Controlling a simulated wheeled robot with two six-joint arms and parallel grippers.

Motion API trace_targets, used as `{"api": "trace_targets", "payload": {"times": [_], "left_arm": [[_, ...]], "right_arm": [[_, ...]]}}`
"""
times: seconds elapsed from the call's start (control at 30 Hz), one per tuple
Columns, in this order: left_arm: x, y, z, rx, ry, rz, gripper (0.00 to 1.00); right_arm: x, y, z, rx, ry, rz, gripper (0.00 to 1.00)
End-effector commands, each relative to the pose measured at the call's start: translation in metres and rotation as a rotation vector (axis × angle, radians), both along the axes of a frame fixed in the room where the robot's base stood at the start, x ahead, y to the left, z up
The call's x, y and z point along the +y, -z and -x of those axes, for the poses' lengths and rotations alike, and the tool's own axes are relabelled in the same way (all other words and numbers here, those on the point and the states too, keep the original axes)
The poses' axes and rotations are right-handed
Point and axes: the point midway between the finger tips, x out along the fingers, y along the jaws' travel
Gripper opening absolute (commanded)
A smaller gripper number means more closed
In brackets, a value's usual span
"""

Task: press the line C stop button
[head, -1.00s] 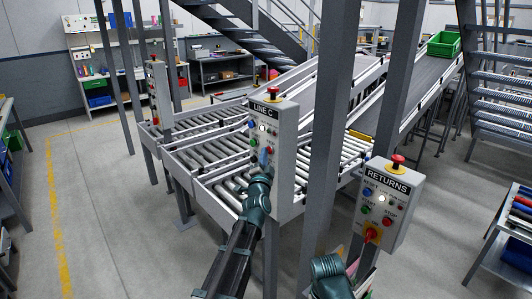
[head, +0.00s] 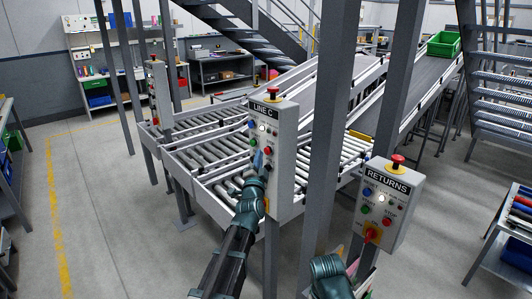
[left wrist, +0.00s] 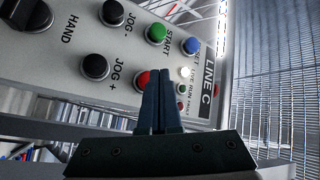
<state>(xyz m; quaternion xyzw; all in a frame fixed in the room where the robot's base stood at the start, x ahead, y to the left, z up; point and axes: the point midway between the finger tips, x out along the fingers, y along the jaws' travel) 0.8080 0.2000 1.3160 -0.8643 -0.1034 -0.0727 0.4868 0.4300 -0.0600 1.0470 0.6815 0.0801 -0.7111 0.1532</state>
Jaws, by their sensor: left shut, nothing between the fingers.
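The grey line C control box (head: 285,150) stands on a post in the middle of the head view, a red mushroom button (head: 273,91) on its top. In the left wrist view, the line C panel face (left wrist: 125,50) fills the upper left. A red button (left wrist: 142,80) there is partly hidden behind my fingers; its label is covered. The green START button (left wrist: 156,33) and black JOG+ button (left wrist: 95,66) are beside it. My left gripper (head: 257,158) is shut and empty, its tips (left wrist: 163,74) in front of the panel by the red button. Contact cannot be told. My right gripper's fingers do not show.
A RETURNS control box (head: 388,205) stands to the right, near my right forearm. A grey steel column (head: 328,140) rises just right of the line C box. Roller conveyors (head: 200,160) lie behind it. Clear floor (head: 110,220) lies at left.

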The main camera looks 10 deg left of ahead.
Motion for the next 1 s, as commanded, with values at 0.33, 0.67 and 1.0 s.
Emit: {"api": "trace_targets", "payload": {"times": [0.33, 0.67, 1.0], "left_arm": [[0.006, 0.0, 0.009, -0.001, -0.001, -0.001, 0.0], [0.025, 0.0, 0.034, -0.002, -0.001, -0.001, 0.0], [0.031, 0.0, 0.039, 0.0, 0.0, 0.0, 0.0]], "right_arm": [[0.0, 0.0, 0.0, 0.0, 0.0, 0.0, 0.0], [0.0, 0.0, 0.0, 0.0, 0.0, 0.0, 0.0], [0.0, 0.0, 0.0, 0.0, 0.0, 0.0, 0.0]]}}
